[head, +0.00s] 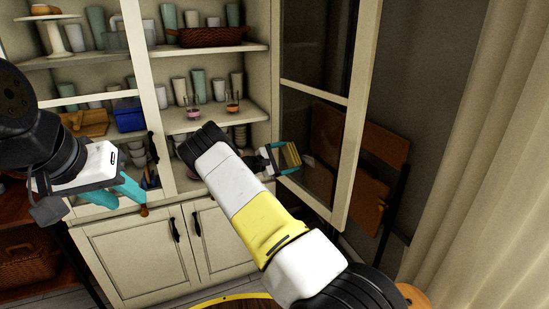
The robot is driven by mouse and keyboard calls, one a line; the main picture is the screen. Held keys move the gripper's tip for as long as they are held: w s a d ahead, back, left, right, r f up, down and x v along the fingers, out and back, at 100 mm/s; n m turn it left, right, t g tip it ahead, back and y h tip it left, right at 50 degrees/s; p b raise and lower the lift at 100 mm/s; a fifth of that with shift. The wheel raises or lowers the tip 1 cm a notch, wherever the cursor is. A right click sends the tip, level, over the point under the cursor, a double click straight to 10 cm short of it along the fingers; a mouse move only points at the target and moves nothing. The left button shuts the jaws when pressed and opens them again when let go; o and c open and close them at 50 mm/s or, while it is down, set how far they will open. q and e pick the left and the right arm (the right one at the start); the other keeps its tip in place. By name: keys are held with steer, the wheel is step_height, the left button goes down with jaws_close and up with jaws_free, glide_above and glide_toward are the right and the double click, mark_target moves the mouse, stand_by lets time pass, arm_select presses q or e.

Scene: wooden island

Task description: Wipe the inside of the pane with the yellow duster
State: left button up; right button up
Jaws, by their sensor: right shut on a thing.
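The yellow duster (291,155) is a small block between the teal fingers of my right gripper (287,160). My right arm reaches across the middle of the head view, and its gripper is shut on the duster. The duster is at the left side of the lower glass pane (318,140) of the open right cabinet door. I cannot tell whether it touches the glass.
The cream cabinet (205,60) has shelves of cups, glasses (233,103) and a wicker basket (212,36). A blue box (129,117) sits on the left. Folded wooden chairs (385,145) stand behind the open door. A curtain (480,150) hangs at the right.

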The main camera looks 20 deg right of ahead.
mark_target(295, 160)
steer(key=shift+s+r, duration=0.1)
steer(key=shift+r, duration=0.1)
steer(key=shift+s+d, duration=0.3)
steer(key=shift+s, duration=0.55)
steer(key=shift+s+d, duration=0.1)
steer(key=shift+s, duration=0.25)
steer(key=shift+s+d, duration=0.25)
steer(key=shift+s, duration=0.4)
steer(key=shift+s, duration=0.1)
steer(key=shift+s+d, duration=0.15)
steer(key=shift+s, duration=0.2)
